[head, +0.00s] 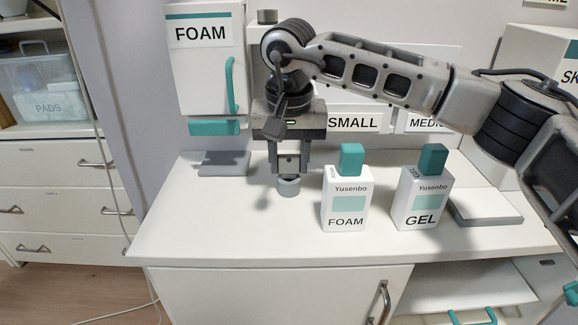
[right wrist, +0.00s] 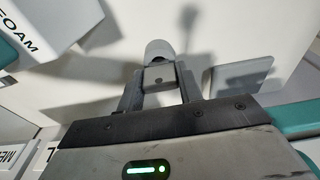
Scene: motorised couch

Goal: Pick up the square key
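My right gripper (head: 289,172) points down over the white counter (head: 200,225), left of the FOAM bottle. Between its fingers is a small grey piece, likely the square key, with a blocky part (right wrist: 160,76) and a round grey end (head: 288,187). The round end (right wrist: 158,50) also shows in the right wrist view, beyond the fingertips. The fingers (right wrist: 160,88) stand close on both sides of the blocky part. I cannot tell whether they press on it, or whether the piece rests on the counter. My left gripper is not in view.
A white FOAM bottle (head: 346,205) and GEL bottle (head: 422,200) with teal caps stand to the right. A flat grey pad (head: 224,163) lies at the back left, below the FOAM wall dispenser (head: 205,75). The counter's front left is clear.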

